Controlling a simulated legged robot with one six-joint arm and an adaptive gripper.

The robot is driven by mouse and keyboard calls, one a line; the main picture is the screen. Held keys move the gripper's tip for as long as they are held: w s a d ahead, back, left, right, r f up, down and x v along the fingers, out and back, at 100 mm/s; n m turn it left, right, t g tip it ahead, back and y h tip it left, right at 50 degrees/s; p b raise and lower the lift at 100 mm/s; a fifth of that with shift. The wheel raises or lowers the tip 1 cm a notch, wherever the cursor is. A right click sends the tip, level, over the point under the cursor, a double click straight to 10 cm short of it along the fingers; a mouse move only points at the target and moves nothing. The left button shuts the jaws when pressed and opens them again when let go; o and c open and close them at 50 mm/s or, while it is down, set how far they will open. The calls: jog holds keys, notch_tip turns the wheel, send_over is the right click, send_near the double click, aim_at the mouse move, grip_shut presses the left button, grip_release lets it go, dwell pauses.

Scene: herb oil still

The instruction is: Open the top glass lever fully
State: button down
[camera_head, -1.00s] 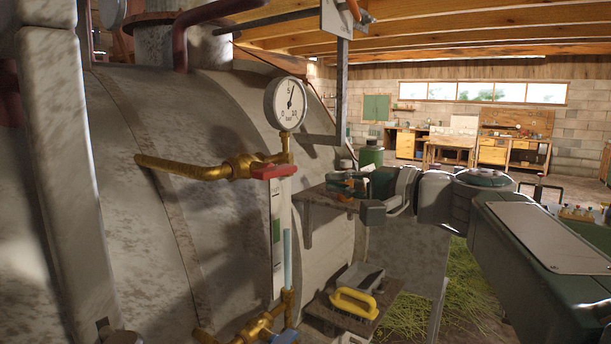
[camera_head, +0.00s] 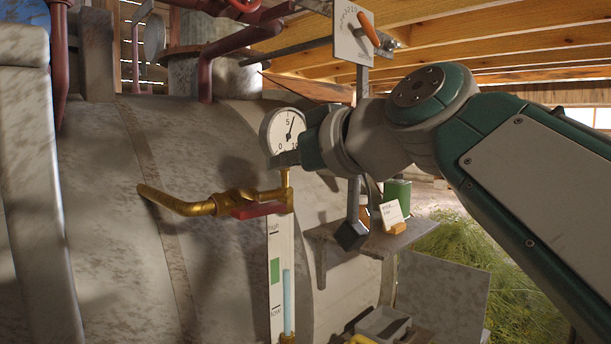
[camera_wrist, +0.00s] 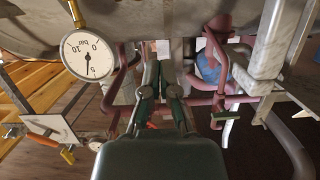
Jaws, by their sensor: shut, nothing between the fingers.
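The red lever (camera_head: 258,210) is on the brass valve (camera_head: 235,200) at the top of the sight glass (camera_head: 281,270), below the round gauge (camera_head: 282,132). It lies roughly sideways in the head view, across the top of the glass scale. My gripper (camera_head: 283,159) is shut and empty, above the lever and overlapping the gauge's lower right in the head view; a gap shows between gripper and lever. In the wrist view my gripper (camera_wrist: 160,85) points toward red pipes, and the gauge (camera_wrist: 88,54) appears upside down at left. I cannot make out the lever there.
A plate with an orange handle (camera_head: 368,28) hangs above my arm. A small shelf (camera_head: 335,238) with a green tin (camera_head: 397,192) and a card stands right of the glass. The large tank (camera_head: 150,260) fills the left. Red pipes (camera_head: 240,33) run over it.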

aim_at(242, 207)
jog(key=w+a+f, duration=0.2)
jog(key=a+f, duration=0.1)
jog(key=w+a+f, duration=0.3)
jog(key=shift+w, duration=0.1)
jog(key=shift+d, duration=0.7)
jog(key=shift+a+f+n, duration=0.3)
jog(key=shift+a+f, duration=0.15)
jog(key=shift+f, duration=0.15)
